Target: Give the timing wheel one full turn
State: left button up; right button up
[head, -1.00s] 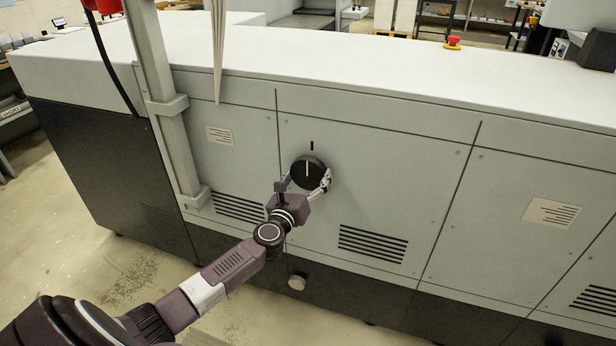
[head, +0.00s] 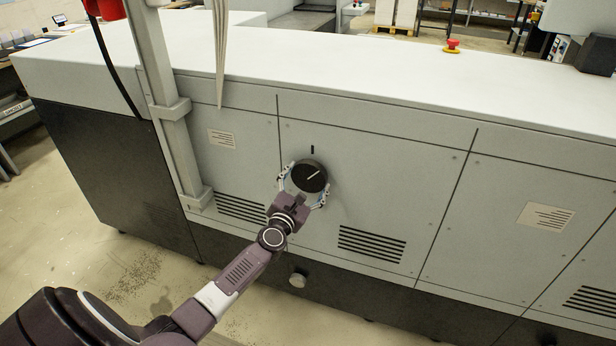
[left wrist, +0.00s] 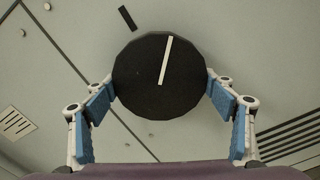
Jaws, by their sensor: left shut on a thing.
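The timing wheel (head: 309,176) is a round black knob with a white line on its face, on the grey front panel of the machine. A short black mark (head: 312,149) is on the panel just above it. In the head view the white line points up and to the right, turned clockwise from the mark. My left gripper (head: 304,188) is shut on the wheel, one finger on each side. In the left wrist view the blue finger pads touch both sides of the wheel (left wrist: 150,85), and the black mark (left wrist: 126,18) is up and left of it. My right gripper is not in view.
Vent slots (head: 372,244) lie below right of the wheel. A grey upright post (head: 180,150) stands to its left. A red emergency button (head: 452,45) sits on the machine's white top (head: 370,70). The panel around the wheel is flat and clear.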

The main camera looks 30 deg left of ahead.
pick_arm(q)
jog(key=m+p, duration=0.1)
jog(key=m, duration=0.2)
jog(key=shift+r+m, duration=0.1)
jog(key=shift+m, duration=0.3)
jog(key=m, duration=0.3)
jog(key=shift+m+p, duration=0.3)
jog(key=m+p, duration=0.1)
jog(key=m, duration=0.5)
jog(key=shift+r, duration=0.15)
jog(key=m+p, duration=0.1)
jog(key=m, duration=0.3)
jog(key=m+p, duration=0.1)
jog(key=m, duration=0.2)
jog(key=shift+m, duration=0.3)
jog(key=m, duration=0.4)
jog(key=shift+d+p, duration=0.1)
jog(key=shift+p, duration=0.25)
jog(key=shift+m, duration=1.2)
